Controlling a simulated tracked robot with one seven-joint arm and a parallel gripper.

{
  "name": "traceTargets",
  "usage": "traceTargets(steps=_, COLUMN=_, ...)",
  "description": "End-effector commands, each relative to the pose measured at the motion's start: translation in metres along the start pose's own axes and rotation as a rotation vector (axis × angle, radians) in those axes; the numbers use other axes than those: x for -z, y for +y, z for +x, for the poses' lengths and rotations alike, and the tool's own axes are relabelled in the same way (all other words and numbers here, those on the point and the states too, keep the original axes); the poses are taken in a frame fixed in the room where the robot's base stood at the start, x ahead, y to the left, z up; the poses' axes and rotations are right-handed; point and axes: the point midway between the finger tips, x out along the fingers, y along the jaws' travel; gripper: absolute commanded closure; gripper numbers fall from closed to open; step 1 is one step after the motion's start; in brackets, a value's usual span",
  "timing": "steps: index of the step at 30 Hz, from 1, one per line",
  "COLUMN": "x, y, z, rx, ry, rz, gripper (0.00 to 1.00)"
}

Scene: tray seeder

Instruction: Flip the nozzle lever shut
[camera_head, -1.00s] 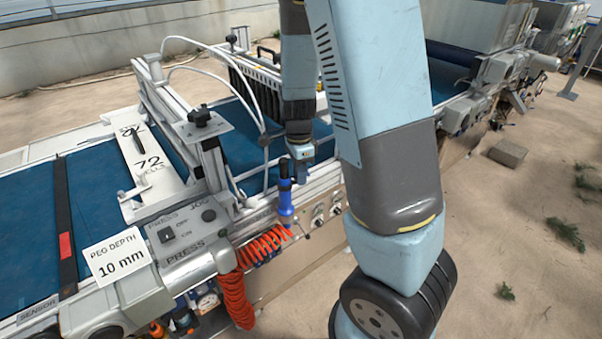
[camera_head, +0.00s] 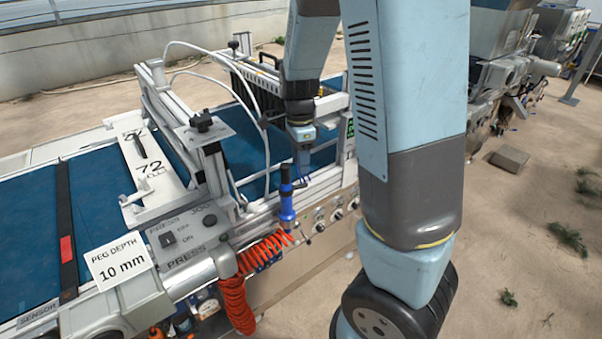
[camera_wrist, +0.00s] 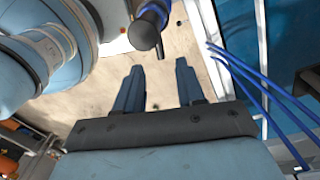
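A blue nozzle (camera_head: 287,205) with a dark top stands upright at the machine's front edge, above a red coiled hose (camera_head: 235,290). In the head view I cannot clearly make out its lever or how the lever is set. My gripper (camera_head: 303,170) hangs just above and to the right of the nozzle's top; its fingers are hard to see there. In the wrist view my gripper (camera_wrist: 159,68) has its two fingers apart with nothing between them. A dark rounded part (camera_wrist: 148,28), possibly the nozzle's top, lies just beyond the fingertips.
A grey switch panel (camera_head: 185,240) and a "PEG DEPTH 10 mm" sign (camera_head: 118,263) are left of the hose. A metal frame post (camera_head: 215,175) rises left of the nozzle. In the wrist view, blue lines (camera_wrist: 250,80) run along the right.

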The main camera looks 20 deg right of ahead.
Motion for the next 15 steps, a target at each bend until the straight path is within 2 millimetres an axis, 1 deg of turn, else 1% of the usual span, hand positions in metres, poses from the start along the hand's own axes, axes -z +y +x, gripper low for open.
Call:
traceTargets(steps=1, x=0.0, y=-0.001, z=-0.011, rx=0.005, ry=-0.002, rz=-0.001, gripper=0.61)
traceTargets(steps=7, x=0.0, y=-0.001, z=-0.046, rx=0.004, ry=-0.001, rz=0.0, gripper=0.61)
traceTargets(steps=12, x=0.0, y=-0.001, z=-0.066, rx=0.001, ry=-0.001, rz=-0.001, gripper=0.61)
traceTargets(steps=15, x=0.0, y=-0.001, z=-0.071, rx=0.001, ry=0.0, rz=0.0, gripper=0.61)
